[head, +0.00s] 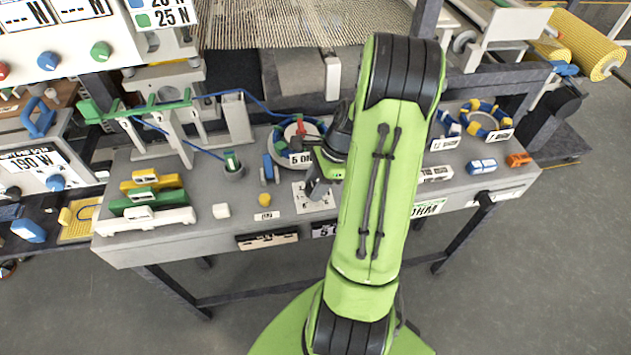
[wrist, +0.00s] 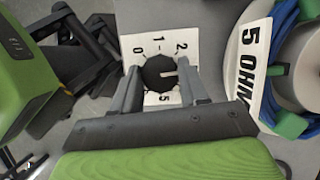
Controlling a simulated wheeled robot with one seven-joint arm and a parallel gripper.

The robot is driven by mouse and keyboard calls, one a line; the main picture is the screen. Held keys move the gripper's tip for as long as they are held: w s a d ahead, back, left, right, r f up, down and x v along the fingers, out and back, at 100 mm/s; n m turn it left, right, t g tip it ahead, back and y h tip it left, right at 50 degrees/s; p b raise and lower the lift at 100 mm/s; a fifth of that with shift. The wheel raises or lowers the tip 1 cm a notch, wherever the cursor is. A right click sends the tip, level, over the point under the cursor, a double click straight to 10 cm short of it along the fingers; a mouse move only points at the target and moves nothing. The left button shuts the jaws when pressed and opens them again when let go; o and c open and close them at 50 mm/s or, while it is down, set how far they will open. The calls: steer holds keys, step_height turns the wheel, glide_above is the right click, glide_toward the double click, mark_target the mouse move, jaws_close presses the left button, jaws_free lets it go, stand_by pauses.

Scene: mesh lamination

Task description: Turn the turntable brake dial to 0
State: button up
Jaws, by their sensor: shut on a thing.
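The brake dial (wrist: 160,72) is a dark round knob on a white plate (wrist: 151,45) marked 0, 1, 2 and 5 in the wrist view. A white line on the knob points right in the picture, between the 2 and the 5. My gripper (wrist: 162,76) has one finger on each side of the knob and is shut on it. In the head view the white plate (head: 300,197) lies on the bench top, and my gripper and arm hide most of the knob.
A reel (wrist: 308,65) with blue cable and a "5 OHM" label stands close to the right of the dial in the wrist view.

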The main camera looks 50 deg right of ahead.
steer(key=n+g+p, duration=0.1)
steer(key=n, duration=0.2)
steer(key=n+g+p, duration=0.1)
steer(key=n+p, duration=0.1)
steer(key=n, duration=0.1)
steer(key=shift+w+r, duration=0.1)
steer(key=shift+w, duration=0.1)
steer(key=n+g, duration=0.1)
steer(key=n, duration=0.2)
steer(key=n+g+p, duration=0.1)
steer(key=n, duration=0.2)
steer(key=shift+w+g, duration=0.15)
steer(key=shift+g, duration=0.25)
steer(key=n+g+h, duration=0.1)
steer(key=n, duration=0.3)
steer(key=shift+w+a, duration=0.1)
steer(key=n+h, duration=0.1)
steer(key=n, duration=0.2)
steer(key=shift+a+n+g, duration=0.1)
steer(key=shift+n+g, duration=0.2)
steer(key=n+h, duration=0.1)
steer(key=n, duration=0.2)
steer(key=n+h+p, duration=0.1)
steer(key=n, duration=0.2)
steer(key=shift+a+h, duration=0.15)
steer(key=shift+h, duration=0.25)
steer(key=shift+n, duration=0.4)
steer(key=o, duration=1)
steer(key=shift+o, duration=0.2)
